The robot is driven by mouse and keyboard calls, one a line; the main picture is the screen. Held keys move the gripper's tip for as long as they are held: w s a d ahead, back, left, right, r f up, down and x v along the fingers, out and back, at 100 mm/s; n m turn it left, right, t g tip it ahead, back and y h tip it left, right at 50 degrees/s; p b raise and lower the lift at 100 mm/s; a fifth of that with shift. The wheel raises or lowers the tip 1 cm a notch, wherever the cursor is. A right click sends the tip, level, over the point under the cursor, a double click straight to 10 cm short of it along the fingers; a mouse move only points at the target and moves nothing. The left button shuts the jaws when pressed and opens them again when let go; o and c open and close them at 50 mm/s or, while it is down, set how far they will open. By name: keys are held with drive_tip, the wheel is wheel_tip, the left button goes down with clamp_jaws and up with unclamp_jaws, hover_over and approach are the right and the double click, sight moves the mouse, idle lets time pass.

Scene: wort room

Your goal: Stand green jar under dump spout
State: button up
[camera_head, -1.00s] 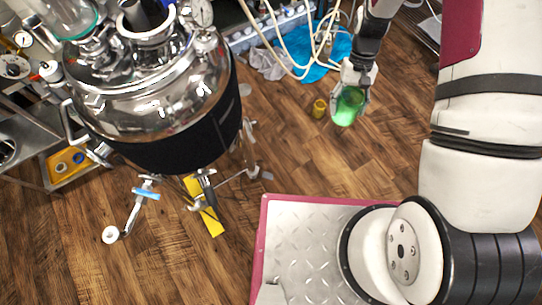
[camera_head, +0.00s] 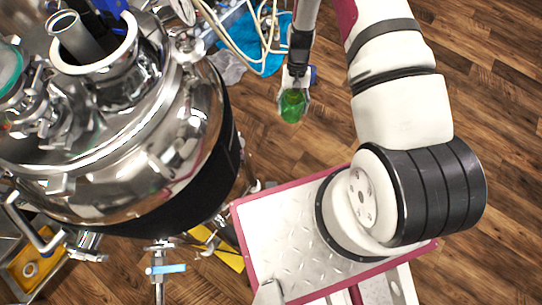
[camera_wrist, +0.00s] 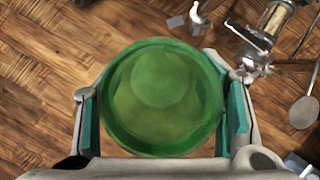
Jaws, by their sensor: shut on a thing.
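My gripper (camera_head: 293,98) is shut on the green jar (camera_head: 293,106) and holds it over the wood floor, to the right of the steel kettle. In the wrist view the green jar (camera_wrist: 162,97) fills the middle, with teal finger pads (camera_wrist: 237,110) on both sides. I see into its round mouth and no contents show clearly. Below the kettle, at the bottom of the head view, is a pipe with a light-blue valve handle (camera_head: 166,269), likely the dump spout. Its outlet is out of that view. The jar is well apart from it.
The large steel kettle (camera_head: 140,150) with a black band takes up the left. A yellow strip (camera_head: 222,252) lies under the kettle. Metal fittings (camera_wrist: 255,45) show at the wrist view's upper right. Floor at right is clear.

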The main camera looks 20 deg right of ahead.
drive_tip(key=s+d+f+m+t+y+b, duration=0.1)
drive_tip(key=d+f+m+b, duration=0.2)
drive_tip(key=f+b, duration=0.75)
drive_tip(key=s+d+f+m+t+y+b, duration=0.1)
drive_tip(key=d+f+m+b, duration=0.2)
drive_tip(key=f, duration=1.5)
drive_tip(key=s+d+f+m+t+b, duration=0.15)
drive_tip(key=f+m+b, duration=0.4)
drive_tip(key=f, duration=0.85)
drive_tip(key=shift+n+g, duration=0.45)
drive_tip(key=shift+n, duration=0.4)
drive_tip(key=shift+w+a+f+b, duration=0.85)
drive_tip(key=shift+w+a+b, duration=0.6)
drive_tip(key=shift+a, duration=0.65)
drive_tip(key=shift+w+a+f+b, duration=0.8)
drive_tip(key=shift+w+a+b, duration=0.6)
drive_tip(key=shift+a, duration=0.7)
drive_tip(key=shift+w+a+f+b, duration=0.85)
drive_tip(key=shift+w+a+b, duration=0.35)
drive_tip(key=shift+w+a, duration=0.65)
drive_tip(key=shift+s+a+f, duration=0.1)
drive_tip(key=shift+s+a, duration=0.15)
drive_tip(key=o, duration=1.3)
drive_tip(key=p+v, duration=0.4)
drive_tip(key=v, duration=0.8)
drive_tip(key=shift+d+p, duration=0.25)
drive_tip(key=shift+p, duration=0.15)
